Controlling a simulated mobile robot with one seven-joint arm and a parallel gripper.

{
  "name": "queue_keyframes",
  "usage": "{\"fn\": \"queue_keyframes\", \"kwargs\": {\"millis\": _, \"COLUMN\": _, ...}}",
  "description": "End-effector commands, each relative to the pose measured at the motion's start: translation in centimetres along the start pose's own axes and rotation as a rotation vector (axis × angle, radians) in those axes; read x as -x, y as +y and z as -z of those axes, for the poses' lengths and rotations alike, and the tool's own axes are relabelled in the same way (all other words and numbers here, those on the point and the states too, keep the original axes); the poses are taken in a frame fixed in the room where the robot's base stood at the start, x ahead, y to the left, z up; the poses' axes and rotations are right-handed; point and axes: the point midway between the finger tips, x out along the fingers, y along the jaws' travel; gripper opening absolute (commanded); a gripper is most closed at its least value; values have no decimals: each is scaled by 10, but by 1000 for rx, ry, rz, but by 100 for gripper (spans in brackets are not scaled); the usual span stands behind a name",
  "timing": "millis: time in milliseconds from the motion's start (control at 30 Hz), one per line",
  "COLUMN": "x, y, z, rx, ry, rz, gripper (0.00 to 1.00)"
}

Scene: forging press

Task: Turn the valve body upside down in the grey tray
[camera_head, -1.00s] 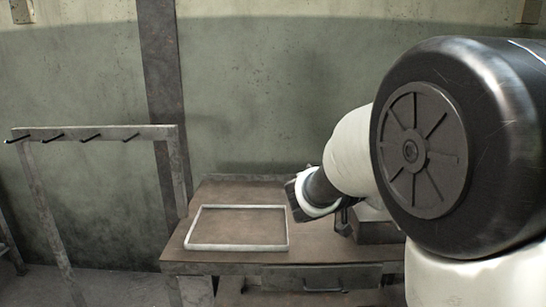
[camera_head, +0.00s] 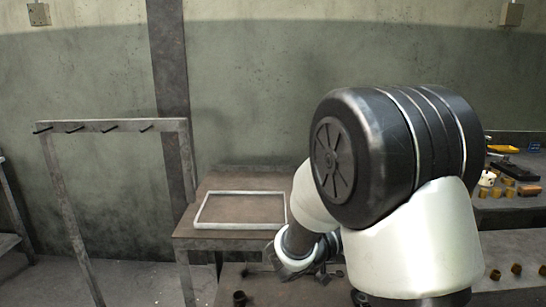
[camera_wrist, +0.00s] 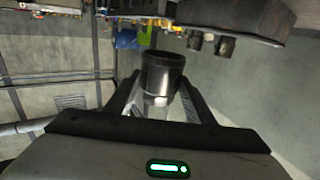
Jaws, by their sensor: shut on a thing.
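The valve body (camera_wrist: 162,72) is a dark, round, cup-like metal piece with a paler lower end in the wrist view. My gripper (camera_wrist: 160,90) is shut on it, with one finger on each side. In the head view my wrist is low in front of the bench, right of and nearer than the tray; the valve body cannot be made out there. The grey tray (camera_head: 240,227) is a shallow, light-rimmed rectangle on the brown bench at centre left. It looks empty and my gripper is apart from it.
A rack with several pegs (camera_head: 105,126) stands left of the bench. At right, a table (camera_head: 505,205) holds several small brown pieces and tools. Several dark cylinders, one of them near the bottom edge (camera_head: 239,298), sit on nearer surfaces. My arm hides the bench's right side.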

Motion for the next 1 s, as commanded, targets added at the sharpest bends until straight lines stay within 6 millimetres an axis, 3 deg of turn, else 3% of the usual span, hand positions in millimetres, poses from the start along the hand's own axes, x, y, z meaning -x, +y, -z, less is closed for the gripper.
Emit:
{"fn": "queue_keyframes", "kwargs": {"millis": 33, "x": 7, "y": 0, "z": -26, "rx": 15, "ry": -3, "rz": 19, "gripper": 27}}
{"fn": "queue_keyframes", "kwargs": {"millis": 200, "x": 31, "y": 5, "z": -91, "rx": 14, "ry": -2, "rz": 92, "gripper": 27}}
{"fn": "queue_keyframes", "kwargs": {"millis": 333, "x": 43, "y": 9, "z": -117, "rx": 6, "ry": -1, "rz": 127, "gripper": 27}}
{"fn": "queue_keyframes", "kwargs": {"millis": 433, "x": 54, "y": 5, "z": -125, "rx": 1, "ry": 2, "rz": 143, "gripper": 27}}
{"fn": "queue_keyframes", "kwargs": {"millis": 700, "x": 106, "y": -24, "z": -126, "rx": -3, "ry": 4, "rz": 146, "gripper": 27}}
{"fn": "queue_keyframes", "kwargs": {"millis": 1000, "x": 109, "y": -25, "z": -126, "rx": -1, "ry": 2, "rz": 142, "gripper": 27}}
